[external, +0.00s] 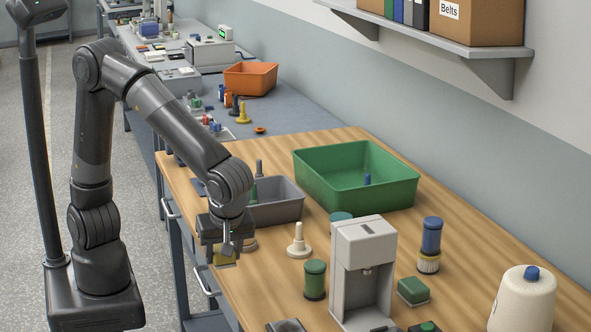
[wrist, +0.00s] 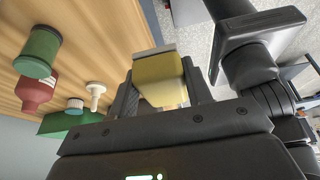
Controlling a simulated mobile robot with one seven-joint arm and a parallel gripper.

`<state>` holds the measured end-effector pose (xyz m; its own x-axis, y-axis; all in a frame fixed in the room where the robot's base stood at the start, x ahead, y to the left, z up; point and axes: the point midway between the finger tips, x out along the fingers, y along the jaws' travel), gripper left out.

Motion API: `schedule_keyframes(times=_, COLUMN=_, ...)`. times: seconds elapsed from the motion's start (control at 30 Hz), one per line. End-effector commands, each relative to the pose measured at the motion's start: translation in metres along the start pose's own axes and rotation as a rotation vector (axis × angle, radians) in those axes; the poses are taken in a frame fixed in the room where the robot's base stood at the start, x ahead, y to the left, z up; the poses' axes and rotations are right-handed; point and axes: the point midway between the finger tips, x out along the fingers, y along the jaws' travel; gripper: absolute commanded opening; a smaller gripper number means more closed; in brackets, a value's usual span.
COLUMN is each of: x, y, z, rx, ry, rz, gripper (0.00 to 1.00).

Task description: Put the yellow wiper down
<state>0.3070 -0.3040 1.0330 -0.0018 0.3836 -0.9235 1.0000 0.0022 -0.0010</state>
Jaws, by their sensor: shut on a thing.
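The yellow wiper (external: 224,259) is in my gripper (external: 225,248), low over the left edge of the wooden table (external: 180,178). In the wrist view the wiper (wrist: 162,84) is a yellow block with a grey strip along its far end, and it sits between the two dark fingers of my gripper (wrist: 162,98). The fingers are closed on its sides. I cannot tell whether the wiper touches the table top. Part of it is hidden behind the gripper in the external view.
A grey tray (external: 283,214) stands just behind my gripper, and a green bin (external: 345,198) is farther back. A white spindle (external: 299,241), a green bobbin (external: 315,280) and a grey machine (external: 363,265) stand to the right. Bare wood lies in front of the gripper.

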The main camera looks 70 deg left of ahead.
Motion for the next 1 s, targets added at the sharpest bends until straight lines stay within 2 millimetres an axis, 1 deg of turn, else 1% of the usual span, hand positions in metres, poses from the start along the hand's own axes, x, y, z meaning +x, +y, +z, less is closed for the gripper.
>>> schedule_keyframes(times=0.07, x=0.008, y=0.004, z=0.001, rx=-0.001, ry=0.001, rz=-0.001, gripper=0.21)
schedule_keyframes(times=0.17, x=0.021, y=0.017, z=-0.001, rx=-0.004, ry=0.002, rz=-0.001, gripper=0.21)
schedule_keyframes(times=0.43, x=0.065, y=0.071, z=-0.014, rx=-0.005, ry=0.003, rz=-0.002, gripper=0.21)
schedule_keyframes(times=0.6, x=0.085, y=0.096, z=-0.019, rx=-0.002, ry=0.002, rz=-0.001, gripper=0.21)
schedule_keyframes(times=0.7, x=0.09, y=0.103, z=-0.02, rx=0.0, ry=0.0, rz=0.001, gripper=0.21)
schedule_keyframes(times=0.83, x=0.097, y=0.104, z=-0.018, rx=0.001, ry=0.001, rz=0.0, gripper=0.21)
schedule_keyframes(times=1.0, x=0.12, y=0.104, z=-0.009, rx=0.001, ry=0.002, rz=-0.001, gripper=0.21)
